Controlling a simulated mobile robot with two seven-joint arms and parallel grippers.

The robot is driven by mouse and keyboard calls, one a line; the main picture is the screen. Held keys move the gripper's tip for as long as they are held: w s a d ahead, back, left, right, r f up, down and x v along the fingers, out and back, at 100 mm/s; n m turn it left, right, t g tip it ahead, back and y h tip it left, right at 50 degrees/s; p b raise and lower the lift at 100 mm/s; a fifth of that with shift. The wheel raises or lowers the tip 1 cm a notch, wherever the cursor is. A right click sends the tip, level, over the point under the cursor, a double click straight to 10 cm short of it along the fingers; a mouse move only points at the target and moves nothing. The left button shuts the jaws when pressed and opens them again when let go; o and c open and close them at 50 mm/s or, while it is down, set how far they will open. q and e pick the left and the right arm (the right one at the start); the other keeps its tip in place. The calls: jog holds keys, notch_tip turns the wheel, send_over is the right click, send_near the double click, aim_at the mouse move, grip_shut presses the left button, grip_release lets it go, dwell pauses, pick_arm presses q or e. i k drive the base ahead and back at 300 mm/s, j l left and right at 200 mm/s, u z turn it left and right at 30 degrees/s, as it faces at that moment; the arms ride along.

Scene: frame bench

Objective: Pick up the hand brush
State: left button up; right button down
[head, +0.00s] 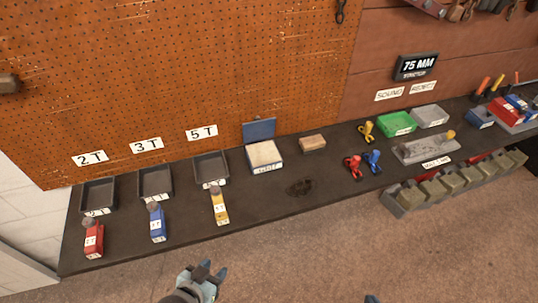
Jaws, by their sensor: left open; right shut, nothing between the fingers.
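No brush bristles can be made out. A small tan block (312,143) lies on the dark bench at the back, right of the white box; it may be the hand brush, but I cannot tell for sure. My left gripper (213,272) is open and empty, in front of the bench's front edge, well short of the block. Only a tip of my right gripper (371,299) shows at the bottom edge; it is shut and empty, also in front of the bench.
A dark patch or low heap (299,187) lies mid-bench. Three black trays with red, blue and yellow tools stand left. Red, blue and yellow clamps (372,160), a green bin (397,124) and a grey plate (425,148) are right. The bench (265,207) is bare around the patch.

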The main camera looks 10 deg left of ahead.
aim_at(308, 145)
jog(key=l+u, duration=0.1)
jog(key=u, duration=0.35)
jog(key=i+l+u, duration=0.1)
jog(key=u, duration=0.3)
jog(key=l+u, duration=0.15)
jog(key=u, duration=0.3)
jog(key=l+u, duration=0.35)
jog(key=l, duration=0.15)
jog(key=l+u, duration=0.3)
jog(key=l, duration=0.25)
jog(key=k+l, duration=0.1)
jog(key=l, duration=0.55)
jog(key=k+l+u, duration=0.1)
jog(key=l, duration=0.25)
